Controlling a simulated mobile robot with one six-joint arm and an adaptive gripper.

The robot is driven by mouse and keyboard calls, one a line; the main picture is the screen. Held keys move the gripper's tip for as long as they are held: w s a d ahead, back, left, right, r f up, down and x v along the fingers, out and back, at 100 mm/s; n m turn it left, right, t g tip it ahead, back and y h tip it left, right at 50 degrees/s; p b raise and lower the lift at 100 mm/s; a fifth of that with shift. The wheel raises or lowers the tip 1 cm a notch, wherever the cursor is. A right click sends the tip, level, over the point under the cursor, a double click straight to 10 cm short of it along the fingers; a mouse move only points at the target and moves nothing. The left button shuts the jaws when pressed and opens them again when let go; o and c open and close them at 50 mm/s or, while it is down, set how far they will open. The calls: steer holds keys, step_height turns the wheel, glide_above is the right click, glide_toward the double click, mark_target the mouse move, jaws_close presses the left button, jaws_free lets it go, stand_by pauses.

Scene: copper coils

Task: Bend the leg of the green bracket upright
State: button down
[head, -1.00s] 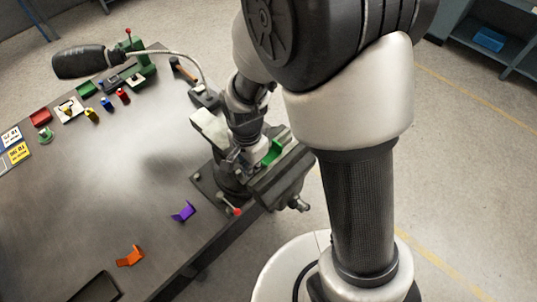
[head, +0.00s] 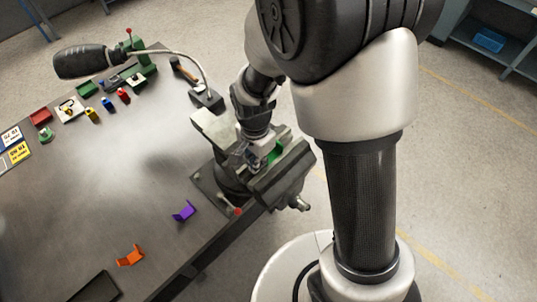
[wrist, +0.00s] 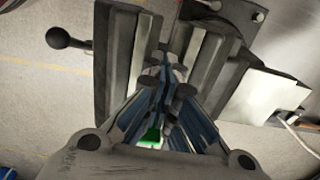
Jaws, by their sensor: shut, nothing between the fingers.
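The green bracket (head: 275,153) is at the vise (head: 284,176) on the table's corner. Only a small part of it shows beside my gripper in the head view, and a green patch of it (wrist: 151,136) shows between the finger links in the wrist view. Whether its leg is flat, tilted or upright cannot be told. My gripper (head: 252,162) is shut and empty, low over the vise. In the wrist view its fingertips (wrist: 167,66) are together between the two vise jaws (wrist: 120,60). I cannot tell if they touch the bracket.
A purple bracket (head: 184,211) and an orange bracket (head: 130,256) lie on the table left of the vise. A lamp (head: 85,62) with a bent neck stands behind. Several small coloured parts and cards line the far left edge. The middle of the table is clear.

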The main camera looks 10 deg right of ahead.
steer(key=shift+s+a, duration=0.15)
steer(key=shift+a, duration=0.1)
steer(key=shift+a, duration=0.1)
step_height(320, 180, up, 7)
steer(key=p, duration=0.5)
stand_by(0.5)
steer(key=shift+s, duration=0.1)
stand_by(0.3)
steer(key=s+d+n+t+b, duration=0.2)
steer(key=s+d+n+b, duration=0.2)
steer(key=s+b, duration=0.3)
steer(key=s+d+r+n+t+b, duration=0.1)
steer(key=s+d+n+b, duration=0.4)
steer(key=b, duration=0.8)
steer(key=s+n+t, duration=0.1)
steer(key=s+n, duration=0.1)
steer(key=shift+s+d+t, duration=0.15)
steer(key=shift+s+t, duration=0.15)
